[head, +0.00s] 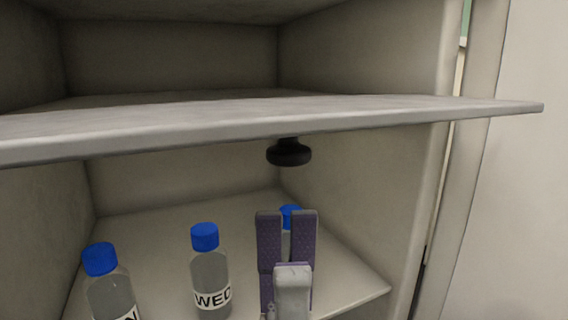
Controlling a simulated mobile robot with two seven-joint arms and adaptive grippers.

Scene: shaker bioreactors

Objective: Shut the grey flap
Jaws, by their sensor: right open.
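The grey flap (250,115) stands open, sticking out about level across the front of the pale cabinet. A round black knob (289,153) hangs from its underside. My right gripper (286,220) is below the knob and apart from it, with its two fingers pointing up. It is open, with nothing visibly held between the fingers. It partly hides a blue-capped bottle behind it. My left gripper is not in view.
Inside the lower compartment (160,235), clear bottles with blue caps stand at the left (110,290), in the middle (210,275) and behind my right gripper (291,211). The upper compartment (170,60) looks empty where visible. A side wall (400,200) bounds the right.

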